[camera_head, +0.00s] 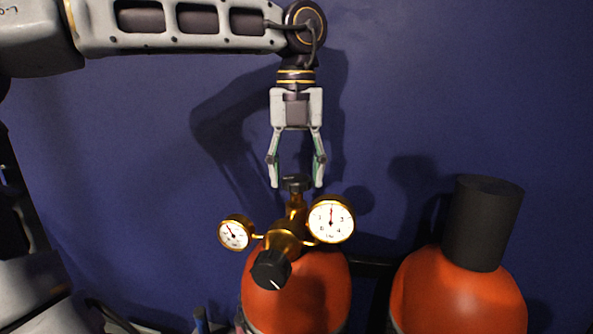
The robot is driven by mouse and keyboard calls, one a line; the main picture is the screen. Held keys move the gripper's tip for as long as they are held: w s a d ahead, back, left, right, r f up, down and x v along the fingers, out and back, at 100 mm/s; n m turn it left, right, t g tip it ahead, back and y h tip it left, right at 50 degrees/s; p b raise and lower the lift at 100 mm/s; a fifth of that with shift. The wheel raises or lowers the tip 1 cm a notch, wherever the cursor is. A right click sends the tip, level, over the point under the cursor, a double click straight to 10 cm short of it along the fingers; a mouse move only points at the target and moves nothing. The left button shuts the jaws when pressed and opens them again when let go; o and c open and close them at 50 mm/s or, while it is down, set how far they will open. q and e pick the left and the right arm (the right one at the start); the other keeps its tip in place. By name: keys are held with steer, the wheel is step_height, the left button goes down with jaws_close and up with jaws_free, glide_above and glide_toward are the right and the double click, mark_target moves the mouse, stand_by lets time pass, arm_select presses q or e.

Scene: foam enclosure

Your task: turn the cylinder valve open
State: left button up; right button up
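An orange gas cylinder (325,295) stands below the middle of the head view. On its top sits a brass regulator (285,238) with two round gauges, left (235,234) and right (331,219), and a black front knob (271,269). The dark cylinder valve handwheel (296,183) tops the brass stem behind the gauges. My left gripper (297,183) points straight down over it, with its two fingers apart, one on each side of the handwheel. A small gap shows between each finger and the handwheel. My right gripper is not in view.
A second orange cylinder (458,295) with a tall black cap (483,222) stands at the right. A blue wall (450,80) fills the background close behind. The space between the gripper and the capped cylinder is clear.

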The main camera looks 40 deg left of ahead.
mark_target(297, 177)
arm_select(q)
steer(key=shift+o, duration=0.6)
steer(key=shift+f, duration=0.1)
step_height(297, 177, up, 12)
stand_by(0.7)
stand_by(0.7)
